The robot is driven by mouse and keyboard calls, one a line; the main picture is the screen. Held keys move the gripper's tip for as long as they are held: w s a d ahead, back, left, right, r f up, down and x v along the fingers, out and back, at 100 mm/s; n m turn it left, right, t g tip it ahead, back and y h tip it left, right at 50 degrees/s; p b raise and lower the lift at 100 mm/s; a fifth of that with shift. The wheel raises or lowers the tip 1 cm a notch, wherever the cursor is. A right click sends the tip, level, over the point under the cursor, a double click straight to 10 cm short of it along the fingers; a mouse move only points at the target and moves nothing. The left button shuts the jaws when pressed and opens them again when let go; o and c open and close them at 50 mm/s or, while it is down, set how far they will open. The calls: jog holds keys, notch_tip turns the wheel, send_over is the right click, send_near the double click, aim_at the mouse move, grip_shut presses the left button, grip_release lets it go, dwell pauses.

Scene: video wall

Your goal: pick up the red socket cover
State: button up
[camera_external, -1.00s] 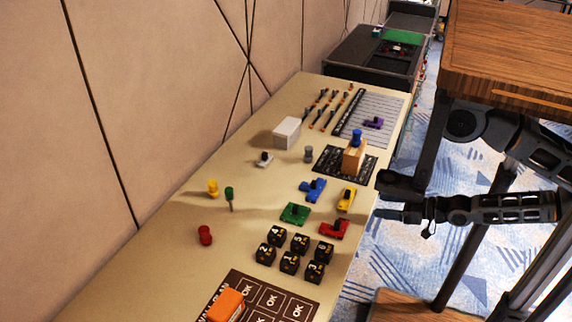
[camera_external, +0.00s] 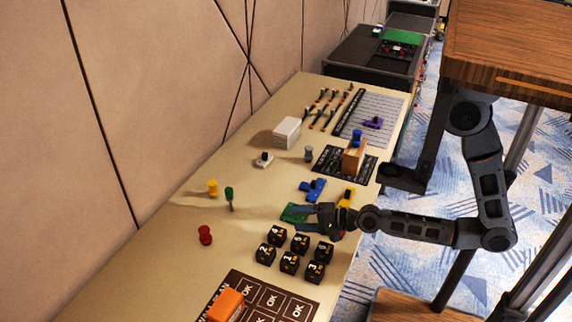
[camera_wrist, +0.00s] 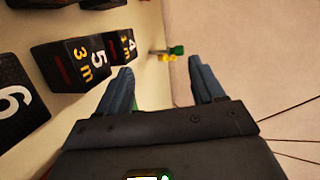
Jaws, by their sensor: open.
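A small red spool-shaped piece (camera_external: 205,235), which looks like the red socket cover, sits alone on the cream table (camera_external: 180,262), left of the black number cubes. I do not make it out in the wrist view. My gripper (camera_external: 303,212) reaches in from the right, low over the table beside the cubes, its fingers pointing left. Its two fingers stand apart with nothing held between them in the wrist view (camera_wrist: 162,80). The gripper is well to the right of the red piece, with a gap. A flat red piece seen there earlier is mostly hidden by my gripper.
Black number cubes (camera_external: 290,262) stand just in front of my gripper. A green piece (camera_external: 292,213) lies partly under the fingers. Yellow (camera_external: 213,188) and green (camera_external: 229,196) pieces stand behind the red one. Table around the red piece is clear.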

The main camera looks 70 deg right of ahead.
jog(key=w+a+r+m+y+p, duration=0.1)
jog(key=w+a+r+m, duration=0.15)
jog(key=w, duration=0.45)
jog(key=w+a+r+m+y, duration=0.1)
jog(key=w+a+m+y, duration=0.1)
jog(key=w+a+m, duration=0.3)
jog(key=m+g+y+p, duration=0.1)
jog(key=m+g+p, duration=0.1)
jog(key=m+g, duration=0.3)
send_over(204, 229)
jog(key=s+d, duration=0.3)
jog(key=s, duration=0.1)
jog(key=m+t, duration=0.1)
jog(key=f, duration=0.3)
jog(key=f+b, duration=0.1)
jog(key=f, duration=0.2)
jog(key=shift+w+a, duration=0.1)
jog(key=shift+a, duration=0.1)
jog(key=shift+f+b, duration=0.3)
jog(key=shift+f, duration=0.25)
jog(key=x, duration=0.4)
jog(key=shift+w+a+r, duration=0.1)
jog(key=shift+w+a, duration=0.15)
jog(key=shift+w, duration=0.15)
jog(key=shift+c, duration=0.3)
jog(key=c, duration=1)
